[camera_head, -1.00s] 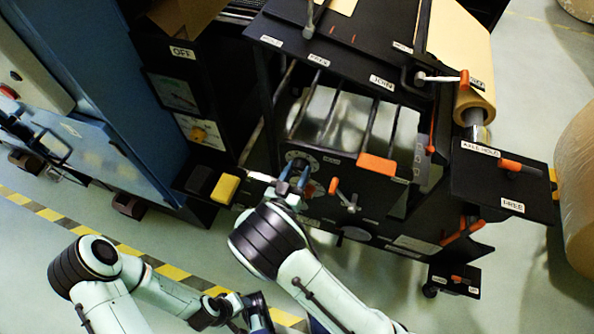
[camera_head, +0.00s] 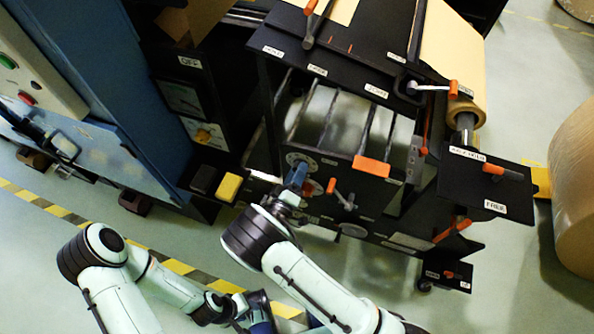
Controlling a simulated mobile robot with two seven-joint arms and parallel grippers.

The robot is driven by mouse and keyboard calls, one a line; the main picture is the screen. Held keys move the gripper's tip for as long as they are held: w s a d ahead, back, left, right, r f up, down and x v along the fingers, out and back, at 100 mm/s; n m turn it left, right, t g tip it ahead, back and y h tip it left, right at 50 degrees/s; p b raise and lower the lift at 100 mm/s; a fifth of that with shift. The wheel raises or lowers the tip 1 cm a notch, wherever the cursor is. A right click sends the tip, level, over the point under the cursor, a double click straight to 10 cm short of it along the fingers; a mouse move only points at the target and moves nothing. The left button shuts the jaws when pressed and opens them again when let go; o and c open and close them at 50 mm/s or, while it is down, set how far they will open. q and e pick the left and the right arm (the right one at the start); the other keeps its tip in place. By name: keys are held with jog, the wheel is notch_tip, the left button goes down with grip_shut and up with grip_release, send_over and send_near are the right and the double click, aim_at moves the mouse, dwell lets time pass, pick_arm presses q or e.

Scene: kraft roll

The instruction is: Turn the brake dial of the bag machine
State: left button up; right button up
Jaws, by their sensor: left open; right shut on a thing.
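The bag machine (camera_head: 385,225) is a black frame with metal rollers. The brake dial's pale round scale plate (camera_head: 302,158) sits on the machine's front panel, left of the orange-tipped crank. My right gripper (camera_head: 297,176), with blue fingers, is against this plate. It is shut on the brake dial, whose knob is mostly hidden by the fingers. My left gripper (camera_head: 258,314) is low in the picture, away from the machine, and open; its fingers are partly cut off by the bottom edge.
An orange-tipped crank (camera_head: 341,195) is just right of the dial. An orange block (camera_head: 372,165) sits above it. A yellow block (camera_head: 229,187) and a blue cabinet (camera_head: 95,150) are at left. A large kraft roll (camera_head: 575,190) stands at right. Striped tape crosses the floor.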

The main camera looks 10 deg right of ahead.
jog(key=shift+s+n+t+y+p, duration=0.15)
jog(key=shift+n+p, duration=0.25)
jog(key=shift+n, duration=1.5)
jog(key=shift+w+n+t+y+p, duration=0.15)
jog(key=shift+n+t+p, duration=0.15)
jog(key=shift+n, duration=1.6)
jog(key=shift+s, duration=0.1)
jog(key=shift+f, duration=0.1)
jog(key=o, duration=1.1)
jog(key=shift+c, duration=0.2)
jog(key=r+v, duration=0.1)
jog(key=v, duration=1.2)
jog(key=shift+s+f, duration=0.2)
jog(key=shift+f, duration=0.2)
jog(key=shift+a, duration=0.1)
